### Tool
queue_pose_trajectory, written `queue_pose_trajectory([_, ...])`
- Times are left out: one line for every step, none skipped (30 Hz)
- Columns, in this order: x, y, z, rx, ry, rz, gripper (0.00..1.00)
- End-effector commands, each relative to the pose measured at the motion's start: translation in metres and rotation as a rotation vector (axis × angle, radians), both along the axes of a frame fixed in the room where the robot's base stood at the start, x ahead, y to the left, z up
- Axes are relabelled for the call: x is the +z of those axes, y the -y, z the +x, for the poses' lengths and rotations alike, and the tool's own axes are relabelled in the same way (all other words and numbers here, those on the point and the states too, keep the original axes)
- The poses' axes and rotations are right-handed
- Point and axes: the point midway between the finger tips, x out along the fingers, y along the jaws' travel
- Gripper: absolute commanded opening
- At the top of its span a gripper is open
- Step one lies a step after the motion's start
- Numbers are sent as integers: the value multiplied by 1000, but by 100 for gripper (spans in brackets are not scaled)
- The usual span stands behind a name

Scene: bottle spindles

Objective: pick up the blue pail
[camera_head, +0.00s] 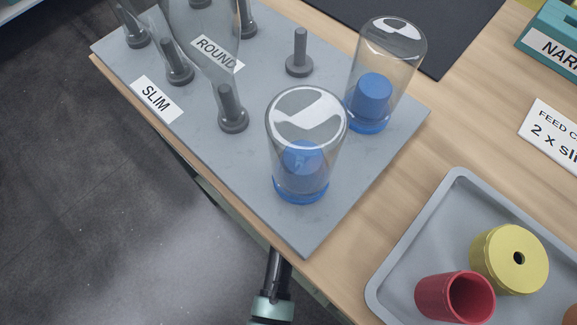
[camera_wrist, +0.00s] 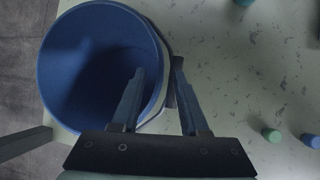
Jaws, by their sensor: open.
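The blue pail (camera_wrist: 82,62) fills the left of the wrist view, seen from above into its open, shadowed inside. It stands on a pale speckled surface near that surface's left edge. My gripper (camera_wrist: 158,68) is open and straddles the pail's right rim. The left finger shows over the pail's inside, and the right finger shows just outside its wall. I cannot tell whether either finger touches the wall. The pail is not in the head view.
Small green pieces (camera_wrist: 272,135) and a teal one (camera_wrist: 245,2) lie right of the pail. In the head view, a grey spindle board (camera_head: 330,215) carries clear bottles (camera_head: 305,125). A grey tray (camera_head: 400,245) holds a red cup (camera_head: 440,297) and a yellow cylinder (camera_head: 500,250).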

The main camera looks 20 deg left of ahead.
Motion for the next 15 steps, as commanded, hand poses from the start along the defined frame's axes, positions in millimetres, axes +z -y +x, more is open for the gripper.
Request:
queue_pose_trajectory([-6, 1, 3, 1, 1, -1, 44])
queue_pose_trajectory([-7, 0, 4, 0, 1, 0, 44])
queue_pose_trajectory([-7, 0, 4, 0, 1, 0, 44])
queue_pose_trajectory([-7, 0, 4, -1, 1, 0, 44])
queue_pose_trajectory([-7, 0, 4, -1, 0, 1, 44])
queue_pose_trajectory([-7, 0, 4, -1, 0, 1, 44])
queue_pose_trajectory([-6, 0, 4, -1, 0, 1, 44])
queue_pose_trajectory([-6, 0, 4, -1, 0, 1, 44])
queue_pose_trajectory([-6, 0, 4, -1, 0, 1, 44])
queue_pose_trajectory([-6, 0, 4, -1, 0, 1, 42])
queue_pose_trajectory([-6, 0, 4, -1, 0, 1, 37])
queue_pose_trajectory([-6, 0, 4, -1, 0, 1, 30])
queue_pose_trajectory([-6, 0, 4, -1, 0, 1, 24])
queue_pose_trajectory([-6, 0, 4, -1, 0, 1, 19])
queue_pose_trajectory([-6, 0, 4, -1, 0, 1, 12])
